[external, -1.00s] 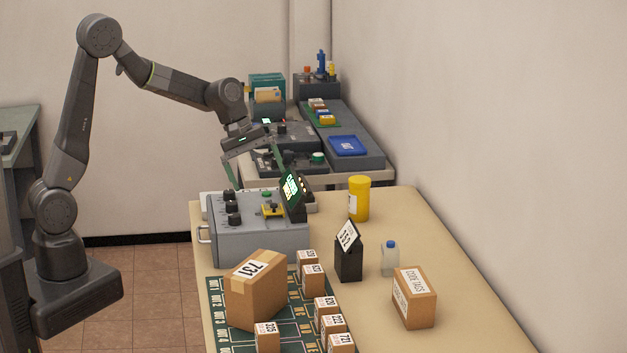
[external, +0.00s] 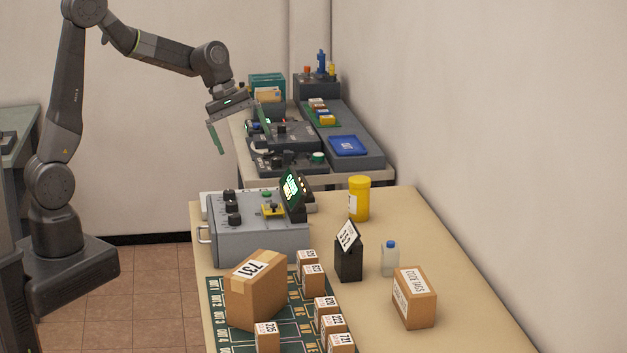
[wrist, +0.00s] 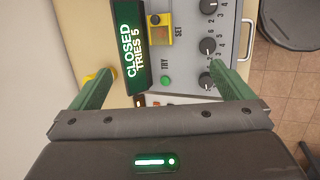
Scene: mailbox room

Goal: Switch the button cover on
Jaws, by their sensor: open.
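A grey control box (external: 262,240) stands on the near table. On its top is a small yellow-framed part (external: 272,210), possibly the button cover; it also shows in the wrist view (wrist: 159,30), beside the word SET, with a dark knob on it. A green button (wrist: 165,80) marked TRY is nearby. The lit display (wrist: 130,45) reads CLOSED, TRIES 5. My gripper (external: 243,140) is open and empty above and behind the box, apart from it. Its green fingers (wrist: 156,78) show spread apart in the wrist view.
Dark knobs (wrist: 207,46) line one side of the box top. A yellow bottle (external: 359,200), a black sign holder (external: 348,262), a clear bottle (external: 390,260) and several cartons (external: 257,290) stand on the table. A second table (external: 290,180) behind carries devices. The air around my gripper is clear.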

